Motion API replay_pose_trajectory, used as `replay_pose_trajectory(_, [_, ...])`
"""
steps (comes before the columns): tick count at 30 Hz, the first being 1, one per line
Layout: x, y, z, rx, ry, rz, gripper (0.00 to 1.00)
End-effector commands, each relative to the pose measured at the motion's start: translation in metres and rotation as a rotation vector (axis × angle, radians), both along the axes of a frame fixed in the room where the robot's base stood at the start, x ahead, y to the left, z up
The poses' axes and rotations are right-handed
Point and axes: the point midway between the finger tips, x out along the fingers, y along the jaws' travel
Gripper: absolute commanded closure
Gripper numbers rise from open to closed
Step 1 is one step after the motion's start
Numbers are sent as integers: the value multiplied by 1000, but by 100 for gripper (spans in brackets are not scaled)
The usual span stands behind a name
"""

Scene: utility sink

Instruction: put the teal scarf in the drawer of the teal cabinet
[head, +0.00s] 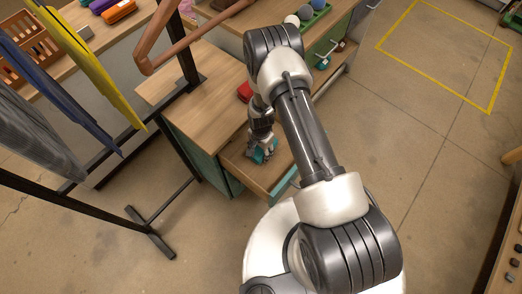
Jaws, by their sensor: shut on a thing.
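The teal cabinet (201,157) stands left of my arm with a wooden top. Its drawer (274,179) is pulled out and shows a bare wooden bottom and a teal front. My gripper (261,150) points down over the drawer's back part, shut on the teal scarf (258,156). The scarf is a small crumpled bundle at the fingertips, within the drawer's outline. I cannot tell whether it touches the drawer bottom. My wrist and forearm hide part of the drawer and cabinet.
A red object (245,91) lies on the cabinet top beside my wrist. A black rack (130,135) with hanging cloths stands at the left, close to the cabinet. Another counter with balls in a green tray (316,14) is behind. The floor at the right is open.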

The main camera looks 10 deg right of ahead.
Motion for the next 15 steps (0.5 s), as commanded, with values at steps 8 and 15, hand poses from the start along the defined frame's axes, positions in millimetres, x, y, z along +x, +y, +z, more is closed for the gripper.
replay_pose_trajectory(8, [-1, 0, -4, 0, 1, 0, 45])
replay_pose_trajectory(15, [-1, 0, -3, 0, 1, 0, 30])
